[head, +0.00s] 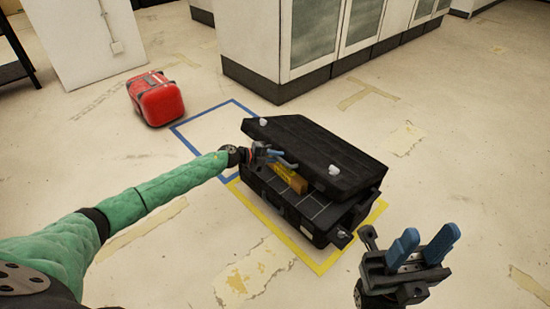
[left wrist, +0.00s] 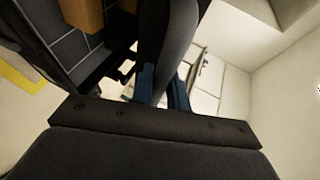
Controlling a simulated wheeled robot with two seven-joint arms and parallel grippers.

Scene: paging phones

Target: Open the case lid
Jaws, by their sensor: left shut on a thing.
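The black case (head: 290,206) stands on the floor inside a yellow tape outline. Its lid (head: 315,150) is tilted partly up, with a gap at the front. My left gripper (head: 284,160) is at the near left part of the lid's edge, its blue fingers shut on the lid. In the left wrist view the blue fingers (left wrist: 163,85) close around the dark lid edge (left wrist: 172,40). A yellow-brown object (head: 290,178) shows inside the case, partly hidden by the lid. My right gripper (head: 420,248) is open and empty, right of the case.
A red case (head: 156,98) lies on the floor at the upper left. A blue tape outline (head: 186,141) lies behind the black case. White cabinets (head: 260,40) stand at the back. The floor to the right is clear.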

